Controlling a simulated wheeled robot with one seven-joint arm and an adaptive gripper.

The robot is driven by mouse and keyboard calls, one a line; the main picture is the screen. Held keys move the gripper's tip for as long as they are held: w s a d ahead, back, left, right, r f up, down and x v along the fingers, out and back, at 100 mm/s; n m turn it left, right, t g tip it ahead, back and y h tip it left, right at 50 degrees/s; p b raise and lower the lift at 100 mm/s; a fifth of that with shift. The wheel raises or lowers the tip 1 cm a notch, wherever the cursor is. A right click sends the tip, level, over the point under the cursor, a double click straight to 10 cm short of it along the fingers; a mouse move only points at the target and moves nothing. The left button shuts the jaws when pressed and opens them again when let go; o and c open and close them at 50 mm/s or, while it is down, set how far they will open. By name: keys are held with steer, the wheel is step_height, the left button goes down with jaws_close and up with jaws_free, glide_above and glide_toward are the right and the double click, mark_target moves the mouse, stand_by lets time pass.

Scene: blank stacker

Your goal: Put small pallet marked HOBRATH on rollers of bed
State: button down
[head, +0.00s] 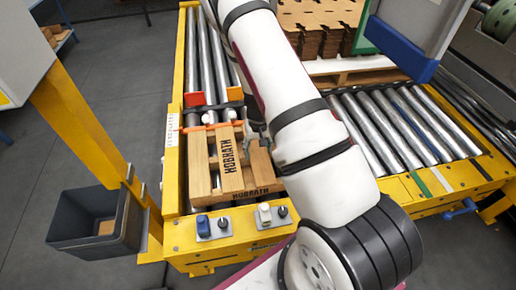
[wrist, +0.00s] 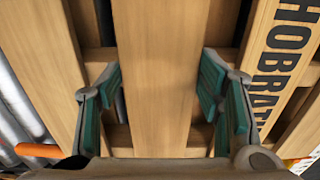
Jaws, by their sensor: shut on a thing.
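The small wooden pallet (head: 229,158) lies within the front end of the left yellow-framed bed, with HOBRATH printed on a top board and on its front edge. In the wrist view the pallet (wrist: 160,50) fills the picture, and the lettered board is at the right. My gripper (wrist: 160,95) has its green-padded fingers on both sides of a plain board and is shut on it. In the head view my gripper (head: 257,137) is at the pallet's right side, partly hidden by my arm. The bed's rollers (head: 207,62) show behind the pallet; whether it touches those beneath is hidden.
Control buttons (head: 213,226) line the front yellow panel. A second roller bed (head: 390,125) is at right, with stacked brown cardboard blanks (head: 318,25) behind. A dark bin (head: 92,222) stands at left.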

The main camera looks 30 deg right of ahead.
steer(key=shift+c, duration=2.4)
jaws_free()
